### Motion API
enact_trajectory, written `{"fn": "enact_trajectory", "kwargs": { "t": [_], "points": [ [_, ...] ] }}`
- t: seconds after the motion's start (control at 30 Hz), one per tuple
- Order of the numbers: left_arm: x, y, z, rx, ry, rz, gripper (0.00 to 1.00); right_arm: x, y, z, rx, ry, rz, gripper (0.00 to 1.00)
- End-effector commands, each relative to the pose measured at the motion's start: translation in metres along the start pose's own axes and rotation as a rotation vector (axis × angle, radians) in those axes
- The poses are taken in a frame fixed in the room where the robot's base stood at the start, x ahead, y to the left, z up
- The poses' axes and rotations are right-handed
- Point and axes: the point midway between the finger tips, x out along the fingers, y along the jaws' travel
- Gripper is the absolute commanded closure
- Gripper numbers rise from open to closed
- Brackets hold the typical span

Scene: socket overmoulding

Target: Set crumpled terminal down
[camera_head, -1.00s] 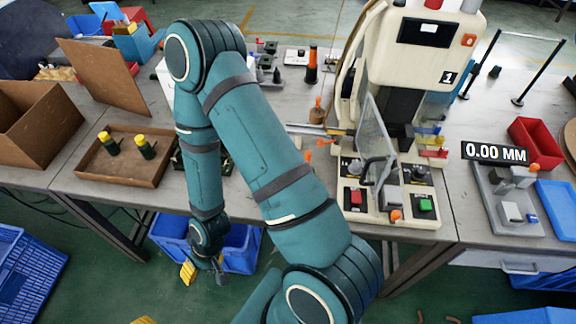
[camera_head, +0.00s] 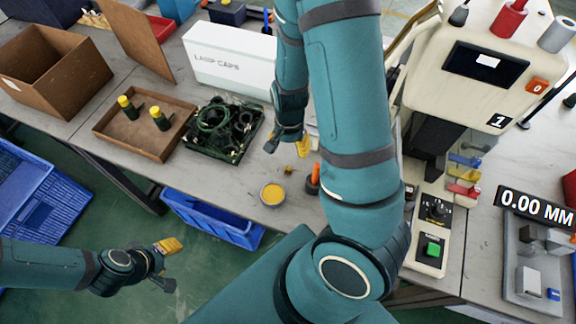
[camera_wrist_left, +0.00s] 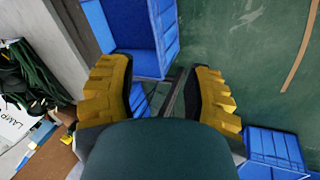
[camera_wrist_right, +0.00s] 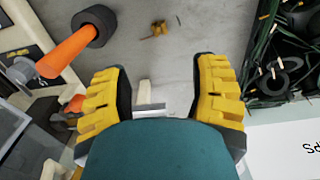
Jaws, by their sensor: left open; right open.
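My right gripper (camera_head: 287,145) is over the table between the black parts tray and an orange-handled tool. In the right wrist view its two yellow fingers (camera_wrist_right: 160,100) are apart, with nothing held between them. A small crumpled brass-coloured piece (camera_wrist_right: 156,30), which looks like the terminal, lies on the bare table beyond the fingertips. It shows as a tiny yellow spot (camera_head: 288,168) in the head view. My left gripper (camera_head: 168,262) is open and empty in front of the table, above the floor. Its spread fingers (camera_wrist_left: 165,90) show in the left wrist view.
The orange-handled tool (camera_wrist_right: 70,50) stands close beside the right gripper. A round tin with yellow contents (camera_head: 272,193) is near the table's front edge. The black tray (camera_head: 212,140) of cables, a white lamp-caps box (camera_head: 230,62) and the machine (camera_head: 455,90) surround the spot. Blue bins (camera_head: 215,222) stand below.

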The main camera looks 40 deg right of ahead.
Motion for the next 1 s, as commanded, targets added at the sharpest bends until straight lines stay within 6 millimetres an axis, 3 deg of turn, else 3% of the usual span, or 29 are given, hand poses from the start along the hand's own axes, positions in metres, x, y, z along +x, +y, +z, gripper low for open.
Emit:
{"fn": "enact_trajectory", "kwargs": {
  "t": [0.03, 0.23, 0.57, 0.83, 1.0],
  "points": [
    [0.007, -0.003, 0.003, 0.001, -0.005, 0.0, 0.5, 0.016, 0.002, 0.0, 0.001, -0.002, 0.004, 0.4],
    [0.018, -0.007, 0.009, 0.005, -0.017, 0.002, 0.5, 0.05, 0.001, 0.0, -0.001, -0.001, 0.003, 0.4],
    [0.022, -0.008, 0.011, 0.008, -0.023, 0.003, 0.5, 0.069, 0.0, 0.002, -0.004, 0.0, 0.0, 0.4],
    [0.034, -0.012, 0.017, 0.011, -0.033, 0.004, 0.5, 0.107, 0.0, 0.006, -0.003, -0.001, 0.003, 0.4],
    [0.035, -0.013, 0.018, 0.011, -0.036, 0.004, 0.5, 0.116, -0.001, 0.006, -0.003, 0.001, 0.0, 0.4]
  ]
}}
